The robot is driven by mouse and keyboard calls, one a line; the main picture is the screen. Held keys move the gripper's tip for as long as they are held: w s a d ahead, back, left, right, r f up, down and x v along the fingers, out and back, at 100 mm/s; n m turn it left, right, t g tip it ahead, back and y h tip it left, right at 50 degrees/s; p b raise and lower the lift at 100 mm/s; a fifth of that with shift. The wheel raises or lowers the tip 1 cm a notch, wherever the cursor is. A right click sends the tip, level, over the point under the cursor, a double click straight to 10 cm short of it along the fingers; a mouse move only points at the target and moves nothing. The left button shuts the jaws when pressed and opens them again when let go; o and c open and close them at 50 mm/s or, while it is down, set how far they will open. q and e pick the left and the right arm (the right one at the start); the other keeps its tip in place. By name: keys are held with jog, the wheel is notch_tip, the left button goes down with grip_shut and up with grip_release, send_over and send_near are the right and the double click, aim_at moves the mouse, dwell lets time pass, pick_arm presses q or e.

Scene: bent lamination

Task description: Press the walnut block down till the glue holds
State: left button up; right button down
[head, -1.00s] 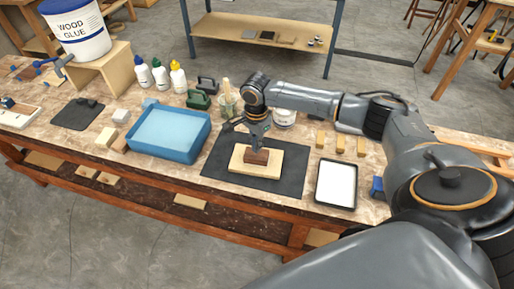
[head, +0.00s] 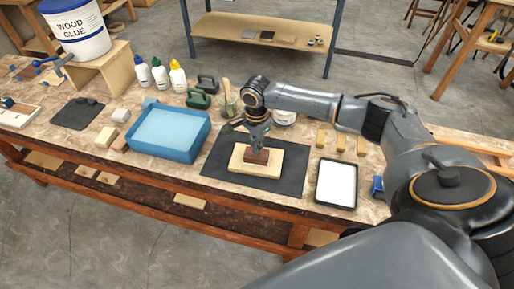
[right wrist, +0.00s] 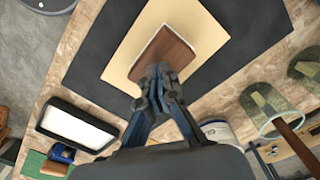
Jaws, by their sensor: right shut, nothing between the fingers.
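The dark brown walnut block (head: 257,157) lies on a pale wooden board (head: 240,163), which rests on a dark mat (head: 216,170) on the workbench. In the right wrist view the walnut block (right wrist: 168,48) sits on the pale board (right wrist: 131,55). My right gripper (head: 257,146) is shut and points down at the top of the block. In the right wrist view its fingertips (right wrist: 159,77) overlap the block's near edge; they look to be touching it, with nothing held between them. My left gripper is not in view.
A blue tub (head: 170,135) stands left of the mat, and a white-topped black tray (head: 336,184) right of it. A jar with a brush (head: 227,103) and a can (head: 284,118) stand behind. Small wood blocks (head: 340,143) lie at the back right.

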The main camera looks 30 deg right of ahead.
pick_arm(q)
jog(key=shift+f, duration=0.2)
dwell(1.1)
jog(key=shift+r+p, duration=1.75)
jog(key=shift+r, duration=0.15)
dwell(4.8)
